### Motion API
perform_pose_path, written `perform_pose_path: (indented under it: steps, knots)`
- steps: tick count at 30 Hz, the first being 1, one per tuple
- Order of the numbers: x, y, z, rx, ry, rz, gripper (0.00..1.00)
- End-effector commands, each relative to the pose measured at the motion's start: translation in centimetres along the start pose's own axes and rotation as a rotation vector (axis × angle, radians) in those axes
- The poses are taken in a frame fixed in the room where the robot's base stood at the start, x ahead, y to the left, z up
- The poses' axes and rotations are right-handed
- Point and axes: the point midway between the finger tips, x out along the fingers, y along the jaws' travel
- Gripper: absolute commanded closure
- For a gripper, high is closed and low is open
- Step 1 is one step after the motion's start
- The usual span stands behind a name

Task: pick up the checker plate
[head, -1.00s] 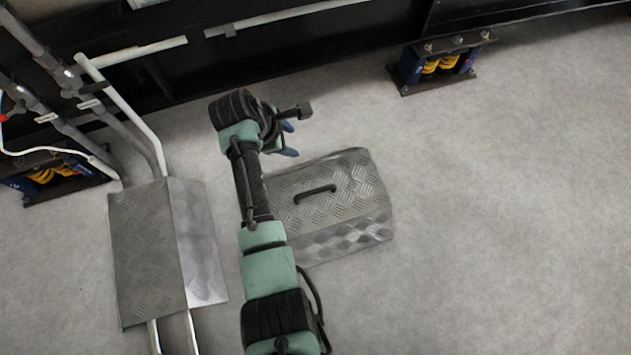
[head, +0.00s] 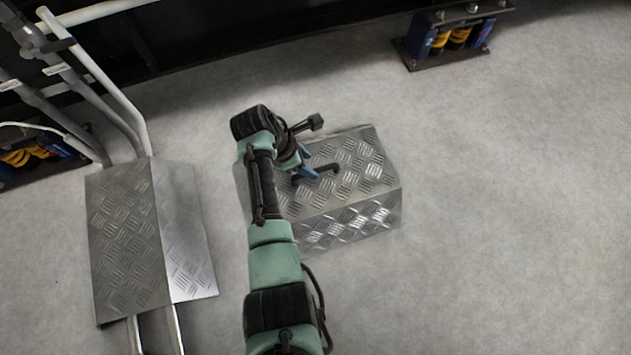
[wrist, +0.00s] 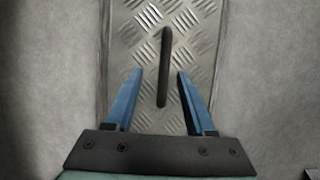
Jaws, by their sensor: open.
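The checker plate (head: 345,215) is a grey metal piece with a raised tread pattern, a flat top and a sloping front face, lying on the floor in the middle of the head view. A dark bar handle (head: 327,170) sits on its top. In the wrist view the plate (wrist: 200,30) fills the centre, with its handle (wrist: 164,65) running lengthwise. My gripper (head: 308,174) is over the plate at the handle's left end. Its blue fingers (wrist: 153,72) are open, one on each side of the handle's near end. I cannot tell their height above the plate.
Another tread-patterned metal piece (head: 125,240) on pale rails stands at the left, below grey pipes (head: 100,80). Blue and yellow mounts (head: 455,38) sit at the back right and far left. The floor (head: 510,220) at the right is clear.

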Motion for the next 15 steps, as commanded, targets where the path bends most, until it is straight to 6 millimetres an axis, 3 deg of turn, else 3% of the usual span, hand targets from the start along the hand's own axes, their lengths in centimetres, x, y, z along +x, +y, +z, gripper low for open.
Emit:
perform_pose_path:
  steps: [15]
  knots:
    - [4.9,-0.7,-0.4,0.001,-0.001,0.001,0.45]
